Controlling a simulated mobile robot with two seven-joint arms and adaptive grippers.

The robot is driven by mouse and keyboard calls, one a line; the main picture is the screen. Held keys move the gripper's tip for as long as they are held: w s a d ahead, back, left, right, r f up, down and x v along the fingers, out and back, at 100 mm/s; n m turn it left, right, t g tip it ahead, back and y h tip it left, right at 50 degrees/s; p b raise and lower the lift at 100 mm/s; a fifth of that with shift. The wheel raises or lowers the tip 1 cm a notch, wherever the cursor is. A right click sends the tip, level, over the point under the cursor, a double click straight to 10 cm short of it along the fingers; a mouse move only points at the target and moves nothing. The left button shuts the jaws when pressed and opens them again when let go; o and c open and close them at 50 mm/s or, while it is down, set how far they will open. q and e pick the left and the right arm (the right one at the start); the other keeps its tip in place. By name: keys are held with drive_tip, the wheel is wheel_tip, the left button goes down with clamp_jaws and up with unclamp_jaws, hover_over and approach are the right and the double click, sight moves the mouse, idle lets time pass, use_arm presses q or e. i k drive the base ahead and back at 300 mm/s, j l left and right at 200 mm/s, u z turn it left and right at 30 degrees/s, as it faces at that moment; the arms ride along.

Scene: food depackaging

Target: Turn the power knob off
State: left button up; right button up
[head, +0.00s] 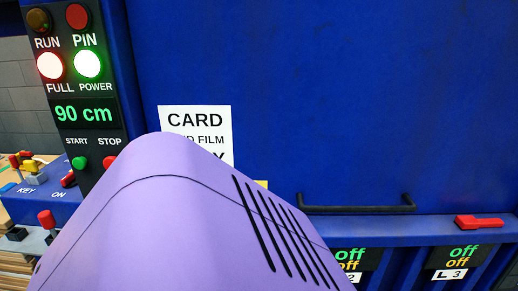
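A red knob (68,179) sits at the left on the blue ledge, above the word ON; it may be the power knob, but its full label is hidden or cut off. The POWER lamp (88,64) on the dark control panel (101,130) glows green. The FULL lamp (50,66) beside it is lit white with a red rim. Neither of my grippers is in view. A large close shape blocks the lower middle of the head view and hides part of the panel and ledge.
A blue machine wall (330,80) fills the back, with a black bar handle (355,209) and a partly hidden CARD sign (197,122). A red lever (480,222) lies at right above an L 3 label. Green START (79,163) and red STOP (109,162) buttons sit below the 90 cm display.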

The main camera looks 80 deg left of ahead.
sight(69, 181)
drive_tip(key=u, duration=3.95)
drive_tip(key=i+j, duration=0.15)
drive_tip(key=j, duration=0.15)
drive_tip(key=i+j, duration=0.15)
drive_tip(key=j, duration=0.15)
drive_tip(key=i+j, duration=0.1)
drive_tip(key=j, duration=0.2)
